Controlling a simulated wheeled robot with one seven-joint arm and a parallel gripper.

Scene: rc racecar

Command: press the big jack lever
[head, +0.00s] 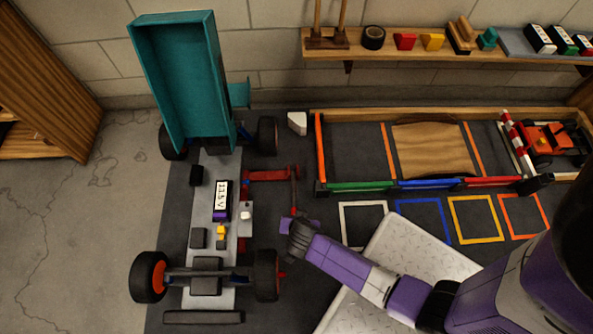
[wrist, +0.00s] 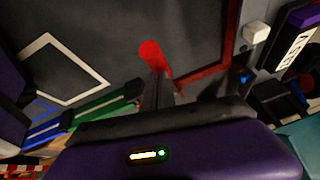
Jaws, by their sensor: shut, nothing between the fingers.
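The big jack (head: 268,175) is a red bar on the floor at the right side of the car chassis. A thin dark red bar (head: 294,188) runs from its right end toward my gripper. In the wrist view a bright red rounded grip (wrist: 152,57), which looks like the lever's end, shows just beyond my fingertips. My gripper (wrist: 160,88) is shut and empty, its fingers close to the red grip. I cannot tell whether they touch. In the head view my gripper (head: 291,225) is beside the chassis, and its fingertips are hard to make out.
The chassis (head: 210,255) has wheels and a raised teal body (head: 178,80). A wooden-framed track (head: 430,115) with an orange car (head: 548,140) lies right. Coloured squares are marked on the floor before it. A shelf (head: 350,48) hangs on the wall.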

